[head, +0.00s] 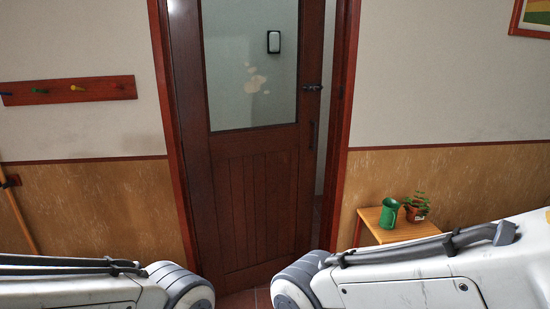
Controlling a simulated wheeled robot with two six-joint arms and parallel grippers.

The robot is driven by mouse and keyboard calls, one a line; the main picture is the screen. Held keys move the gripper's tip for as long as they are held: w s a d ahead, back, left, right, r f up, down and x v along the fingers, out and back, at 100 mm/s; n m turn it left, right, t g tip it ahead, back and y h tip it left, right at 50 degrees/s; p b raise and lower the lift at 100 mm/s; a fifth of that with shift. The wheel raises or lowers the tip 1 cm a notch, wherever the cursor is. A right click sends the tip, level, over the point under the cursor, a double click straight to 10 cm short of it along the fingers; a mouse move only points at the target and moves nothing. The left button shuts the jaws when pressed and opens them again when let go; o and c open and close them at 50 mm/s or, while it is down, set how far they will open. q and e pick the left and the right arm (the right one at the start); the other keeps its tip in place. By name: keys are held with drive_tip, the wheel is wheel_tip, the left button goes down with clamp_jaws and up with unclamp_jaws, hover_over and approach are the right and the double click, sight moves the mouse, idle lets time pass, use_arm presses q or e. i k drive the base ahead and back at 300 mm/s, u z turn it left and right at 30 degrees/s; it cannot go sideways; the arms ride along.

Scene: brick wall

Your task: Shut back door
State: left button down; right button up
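The back door (243,190) is dark reddish-brown wood with a glass pane (250,95) in its upper half. It stands slightly ajar, with a gap (327,120) along its right side between the door edge and the frame (345,110). A dark latch (312,87) and a dark vertical handle (312,134) are on the right side of the door. My two arms come in at the lower left and lower right, in front of the door and apart from it. Neither gripper shows in the head view.
A small wooden table (402,230) with a green jug (390,212) and a potted plant (416,206) stands right of the door. A peg rail (68,91) hangs on the left wall. A wooden pole (17,208) leans at the far left. Tiled floor (237,299) shows between my arms.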

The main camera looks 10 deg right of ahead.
sight(252, 190)
drive_tip(key=z, duration=0.25)
drive_tip(key=i, duration=2.05)
drive_tip(key=u, duration=0.2)
